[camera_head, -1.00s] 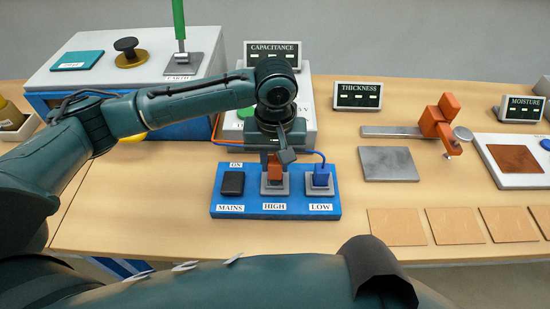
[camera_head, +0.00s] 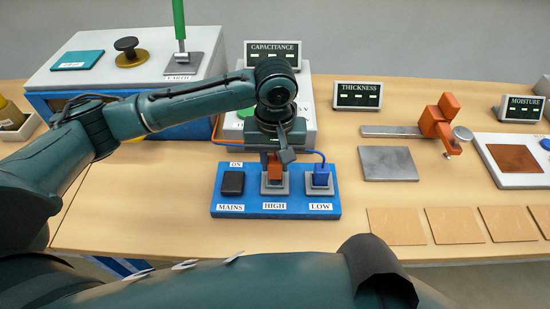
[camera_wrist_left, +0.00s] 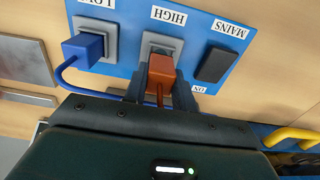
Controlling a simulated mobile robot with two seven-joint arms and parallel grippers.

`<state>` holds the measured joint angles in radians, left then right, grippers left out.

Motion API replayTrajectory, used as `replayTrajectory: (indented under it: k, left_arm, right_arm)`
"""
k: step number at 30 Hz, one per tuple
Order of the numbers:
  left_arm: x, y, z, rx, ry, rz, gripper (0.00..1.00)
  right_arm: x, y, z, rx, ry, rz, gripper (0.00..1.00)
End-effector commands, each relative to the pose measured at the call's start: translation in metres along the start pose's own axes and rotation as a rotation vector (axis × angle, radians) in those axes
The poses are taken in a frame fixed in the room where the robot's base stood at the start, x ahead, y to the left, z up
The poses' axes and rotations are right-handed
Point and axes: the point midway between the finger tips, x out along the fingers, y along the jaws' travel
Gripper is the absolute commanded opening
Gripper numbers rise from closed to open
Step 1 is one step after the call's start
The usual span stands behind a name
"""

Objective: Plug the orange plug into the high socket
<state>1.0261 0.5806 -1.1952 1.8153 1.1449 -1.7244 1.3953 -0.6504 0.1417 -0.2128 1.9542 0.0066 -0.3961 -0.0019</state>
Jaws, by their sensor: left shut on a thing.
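The orange plug (camera_head: 275,170) is at the high socket (camera_head: 274,187), the middle one on the blue board (camera_head: 233,208). My left gripper (camera_head: 273,160) is shut on the plug from above and behind. In the left wrist view the orange plug (camera_wrist_left: 161,74) sits between the fingers, its front end against the grey socket (camera_wrist_left: 163,46) labelled HIGH. I cannot tell how deep it is seated. The orange cable runs back under my gripper. My right gripper is out of view.
A blue plug (camera_head: 320,175) sits in the LOW socket on the right. The black MAINS switch (camera_head: 233,183) is on the left. The capacitance meter (camera_head: 272,56) stands behind my wrist. Bare table lies right of the board, before a grey plate (camera_head: 388,163).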

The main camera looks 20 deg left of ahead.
Motion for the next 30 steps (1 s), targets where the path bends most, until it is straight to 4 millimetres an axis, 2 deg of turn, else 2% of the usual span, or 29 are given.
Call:
replayTrajectory:
  k: [14, 30]
  left_arm:
    - [0.001, 0.000, 0.000, 0.000, 0.001, 0.000, 0.00]
    - [0.011, 0.000, 0.000, 0.000, -0.001, 0.000, 0.00]
  right_arm:
    - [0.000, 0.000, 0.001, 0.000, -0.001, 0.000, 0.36]
    - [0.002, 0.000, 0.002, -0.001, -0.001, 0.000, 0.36]
